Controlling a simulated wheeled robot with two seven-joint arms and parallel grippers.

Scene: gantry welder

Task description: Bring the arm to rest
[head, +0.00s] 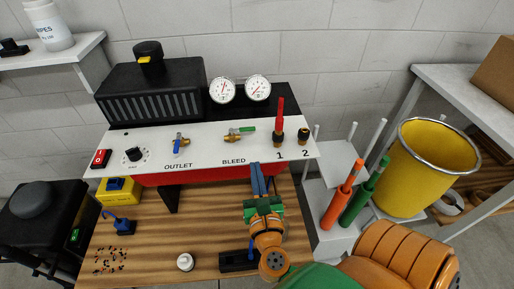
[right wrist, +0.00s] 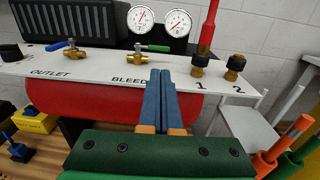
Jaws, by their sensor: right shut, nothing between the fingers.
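My right arm, orange and green, comes in from the lower right in the head view. Its gripper (head: 259,180) has blue fingers, shut and empty, pointing at the front edge of the white panel (head: 210,166) just below the BLEED label. In the right wrist view the fingers (right wrist: 160,80) lie side by side with nothing between them, in front of the red tank (right wrist: 90,95). I cannot tell whether the fingertips touch the panel edge. My left gripper is not in view.
The panel carries an outlet valve (head: 181,143), a green-handled bleed valve (head: 238,135), two gauges (head: 222,90) and a red-handled tool (head: 280,120) upright at port 1. Orange and green tools (head: 341,200) stand in a holder at right, beside a yellow bin (head: 425,170). A black block (head: 238,262) lies on the bench.

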